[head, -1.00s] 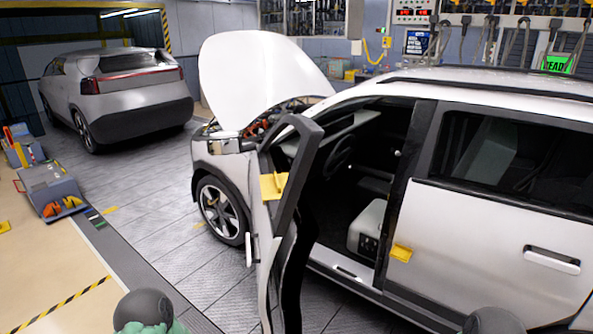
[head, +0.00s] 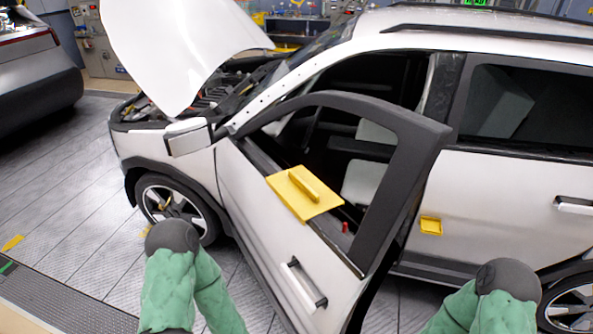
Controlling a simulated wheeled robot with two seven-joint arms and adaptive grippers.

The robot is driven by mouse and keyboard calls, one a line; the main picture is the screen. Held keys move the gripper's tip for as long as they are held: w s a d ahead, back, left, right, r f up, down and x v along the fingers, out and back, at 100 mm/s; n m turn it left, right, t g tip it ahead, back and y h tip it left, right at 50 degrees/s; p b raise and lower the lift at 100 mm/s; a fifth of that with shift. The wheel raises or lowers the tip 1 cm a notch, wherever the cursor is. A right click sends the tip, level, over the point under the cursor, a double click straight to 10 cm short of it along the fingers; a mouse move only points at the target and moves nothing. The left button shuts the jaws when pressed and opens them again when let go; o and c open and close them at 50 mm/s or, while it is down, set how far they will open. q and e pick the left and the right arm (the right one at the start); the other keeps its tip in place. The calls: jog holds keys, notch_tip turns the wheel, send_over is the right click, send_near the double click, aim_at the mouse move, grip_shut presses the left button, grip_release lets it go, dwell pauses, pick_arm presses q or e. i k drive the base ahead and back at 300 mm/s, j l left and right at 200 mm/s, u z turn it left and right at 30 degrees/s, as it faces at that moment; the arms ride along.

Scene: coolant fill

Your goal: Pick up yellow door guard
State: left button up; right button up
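The yellow door guard (head: 305,194) is a flat yellow plate with a raised bar on top. It rests over the window sill of the open front door (head: 262,208) of the white car. A smaller yellow piece (head: 430,226) is on the car's side near the rear door's front edge. Parts of both my arms, in green sleeves with dark rounded joints, show at the bottom of the head view, on the left and right. Neither gripper shows, and neither arm touches the door guard.
The car's raised hood (head: 180,50) stands at upper left, and a side mirror (head: 187,137) sits ahead of the door. The open door juts out toward me with a handle (head: 302,284). Another car (head: 35,70) is at far left.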

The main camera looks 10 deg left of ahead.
aim_at(304, 194)
jog(key=i+j+z, duration=0.25)
jog(key=j, duration=0.5)
jog(key=j+z, duration=0.2)
jog(key=j, duration=0.6)
jog(key=i+j+z, duration=0.1)
jog(key=j+z, duration=0.15)
jog(key=j, duration=0.55)
